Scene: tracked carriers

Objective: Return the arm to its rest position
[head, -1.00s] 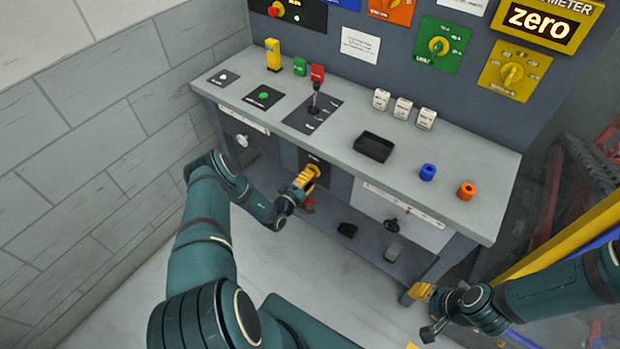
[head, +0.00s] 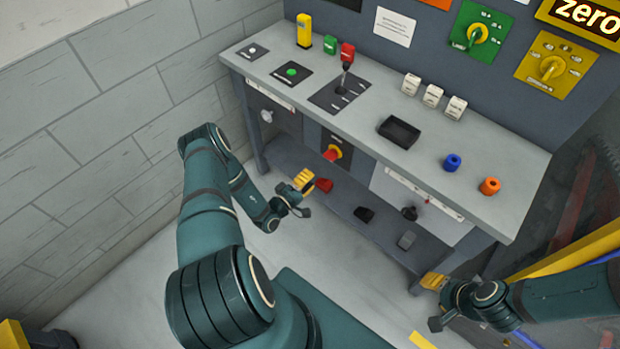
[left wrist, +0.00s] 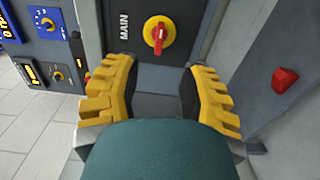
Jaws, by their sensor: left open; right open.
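My left gripper (head: 304,183) is open and empty, in front of the bench and below the main switch (head: 333,153). The switch has a red knob on a yellow round plate. In the left wrist view the switch (left wrist: 160,35) is upright, labelled MAIN, beyond the two yellow fingers (left wrist: 160,85); nothing lies between the fingers, and they are apart from the knob. My left arm bends down from the left to the gripper. My right gripper (head: 433,283) is open at the lower right, by the bench's front right leg; its fingertips are small and partly hidden.
The grey bench (head: 330,115) carries a black tray (head: 399,132), a blue ring (head: 452,162) and an orange ring (head: 489,186). A red object (head: 323,185), a black one (head: 364,214) and a grey one (head: 406,240) lie on the lower shelf.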

